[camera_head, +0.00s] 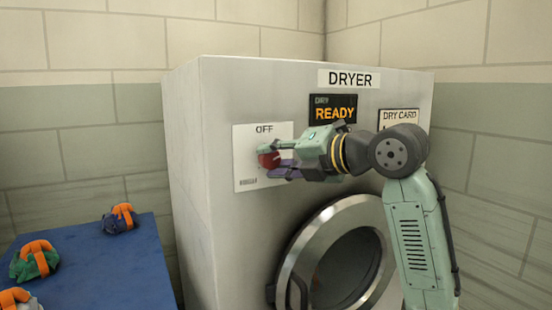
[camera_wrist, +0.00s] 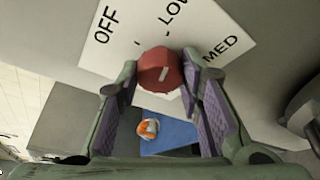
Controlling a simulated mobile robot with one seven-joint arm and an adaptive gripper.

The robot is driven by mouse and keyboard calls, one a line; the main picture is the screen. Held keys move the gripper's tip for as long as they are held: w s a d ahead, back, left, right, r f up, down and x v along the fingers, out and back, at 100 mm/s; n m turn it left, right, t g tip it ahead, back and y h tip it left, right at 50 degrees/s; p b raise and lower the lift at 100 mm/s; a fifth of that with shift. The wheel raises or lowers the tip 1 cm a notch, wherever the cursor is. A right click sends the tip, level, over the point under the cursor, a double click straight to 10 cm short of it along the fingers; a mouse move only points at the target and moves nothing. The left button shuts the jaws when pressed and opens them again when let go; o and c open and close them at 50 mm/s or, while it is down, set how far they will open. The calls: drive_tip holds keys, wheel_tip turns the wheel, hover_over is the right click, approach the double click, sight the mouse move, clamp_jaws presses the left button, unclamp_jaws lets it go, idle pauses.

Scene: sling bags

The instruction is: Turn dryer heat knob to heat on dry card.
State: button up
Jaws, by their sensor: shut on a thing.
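A red heat knob (camera_head: 266,161) sits on a white dial plate (camera_head: 247,181) at the upper left of the dryer's front. My gripper (camera_head: 272,160) is shut on the knob, one finger on each side. In the wrist view the knob (camera_wrist: 160,70) shows between the purple finger pads, with a short white mark on its face. OFF, LOW and MED can be read around it; I cannot tell which one the mark points at. The dry card (camera_head: 399,115) is at the upper right of the dryer; its lower line is hidden behind my arm.
The dryer (camera_head: 232,92) has a dark display (camera_head: 333,108) reading READY and a round door (camera_head: 300,255), which looks closed, below. A blue table (camera_head: 105,272) at lower left bears several bags with orange straps (camera_head: 120,218). Tiled walls stand behind.

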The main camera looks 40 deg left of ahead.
drive_tip(key=o, duration=1.2)
drive_tip(key=shift+c, duration=0.2)
drive_tip(key=v, duration=1.2)
